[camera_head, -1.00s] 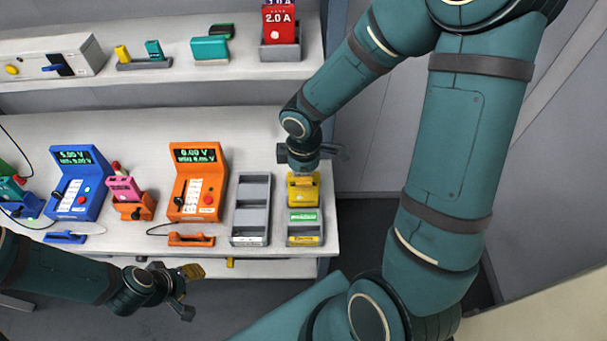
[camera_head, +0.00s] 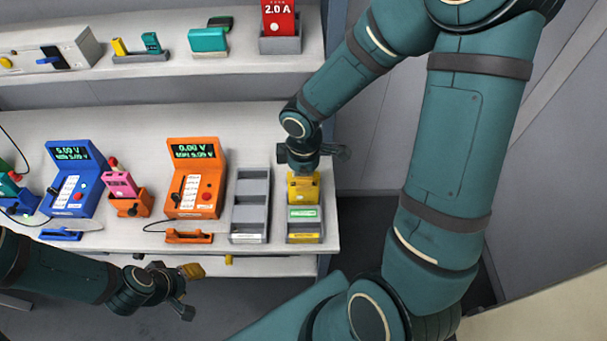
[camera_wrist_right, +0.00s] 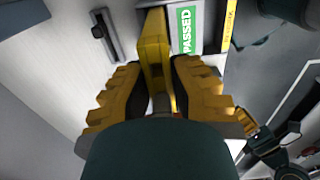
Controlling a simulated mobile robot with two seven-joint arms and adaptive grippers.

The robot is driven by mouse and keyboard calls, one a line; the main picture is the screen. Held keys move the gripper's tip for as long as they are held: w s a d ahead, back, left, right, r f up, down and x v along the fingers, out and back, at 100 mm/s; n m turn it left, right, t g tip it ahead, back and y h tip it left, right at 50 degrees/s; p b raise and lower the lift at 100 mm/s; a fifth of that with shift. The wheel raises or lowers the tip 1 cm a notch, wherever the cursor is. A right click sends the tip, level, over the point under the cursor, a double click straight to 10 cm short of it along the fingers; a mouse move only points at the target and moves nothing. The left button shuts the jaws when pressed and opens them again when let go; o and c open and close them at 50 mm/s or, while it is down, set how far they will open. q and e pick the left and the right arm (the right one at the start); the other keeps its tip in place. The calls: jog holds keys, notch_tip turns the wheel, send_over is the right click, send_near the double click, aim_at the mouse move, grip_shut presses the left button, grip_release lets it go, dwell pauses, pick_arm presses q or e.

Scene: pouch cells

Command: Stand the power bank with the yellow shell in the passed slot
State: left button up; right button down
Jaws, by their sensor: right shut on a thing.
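The yellow-shelled power bank (camera_head: 303,189) is upright at the back part of the right-hand grey rack (camera_head: 290,240). A green label (camera_head: 302,212) lies in front of it; in the right wrist view this label (camera_wrist_right: 187,30) reads PASSED. My right gripper (camera_head: 303,172) points down and is shut on the power bank's top; its yellow fingers (camera_wrist_right: 174,92) close on both sides of the bank (camera_wrist_right: 153,45). I cannot tell whether the bank's foot rests on the slot floor. My left gripper (camera_head: 190,285) hangs in front of the table, away from the rack; its jaw gap is unclear.
A second grey rack (camera_head: 236,205) stands close on the left, looking empty. An orange tester (camera_head: 205,165) and a blue tester (camera_head: 88,165) stand further left, with a pink pack (camera_head: 120,184) in an orange holder between. The upper shelf holds a red pack (camera_head: 279,17).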

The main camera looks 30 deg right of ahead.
jog(key=shift+f+b, duration=0.45)
jog(key=shift+f, duration=0.1)
jog(key=c, duration=0.9)
grip_release()
jog(key=shift+c, duration=0.2)
notch_tip(320, 180, up, 12)
